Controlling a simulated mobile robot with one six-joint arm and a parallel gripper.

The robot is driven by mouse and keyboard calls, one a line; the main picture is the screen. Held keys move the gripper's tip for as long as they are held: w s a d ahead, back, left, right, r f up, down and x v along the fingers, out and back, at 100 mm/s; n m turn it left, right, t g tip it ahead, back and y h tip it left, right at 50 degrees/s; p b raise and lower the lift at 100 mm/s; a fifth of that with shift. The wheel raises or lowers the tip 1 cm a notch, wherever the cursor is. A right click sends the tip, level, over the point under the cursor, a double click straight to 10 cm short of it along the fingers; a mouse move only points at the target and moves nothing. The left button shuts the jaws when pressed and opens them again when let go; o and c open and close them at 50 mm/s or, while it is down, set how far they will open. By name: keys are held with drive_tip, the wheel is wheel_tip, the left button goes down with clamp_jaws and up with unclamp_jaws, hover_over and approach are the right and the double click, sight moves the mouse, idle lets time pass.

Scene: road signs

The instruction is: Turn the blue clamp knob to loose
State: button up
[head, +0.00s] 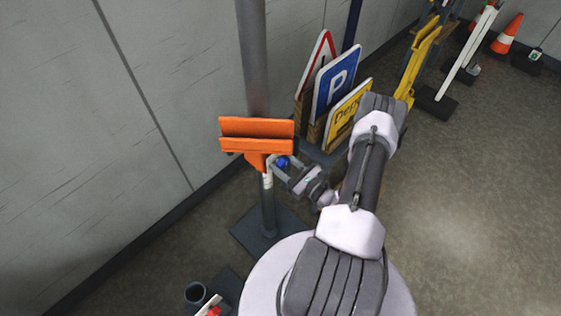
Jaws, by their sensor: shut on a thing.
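The blue clamp knob (282,162) shows as a small blue patch beside the grey post (268,205), just below an orange bracket (256,135). My gripper (281,168) reaches in from the right and is shut on the knob, which its fingers partly hide. The knob's turn position cannot be made out at this size. The orange bracket has a wide ridged top and a narrow lower part against the post. A whitish band lies on the post under the bracket.
Road signs (336,82) stand in a rack behind my arm. A yellow frame (416,62) and orange cones (507,34) are at the upper right. A dark tube (195,292) stands at the lower left. A wall runs along the left. The floor at right is clear.

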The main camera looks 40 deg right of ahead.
drive_tip(key=shift+n, duration=0.8)
drive_tip(key=o, duration=1.4)
drive_tip(key=s+p, duration=0.1)
drive_tip(key=s, duration=0.4)
drive_tip(key=s+d+p, duration=0.1)
drive_tip(key=s, duration=0.5)
drive_tip(key=s+p, duration=0.1)
drive_tip(key=s, duration=0.5)
drive_tip(key=shift+s+d, duration=0.15)
drive_tip(key=shift+s, duration=0.05)
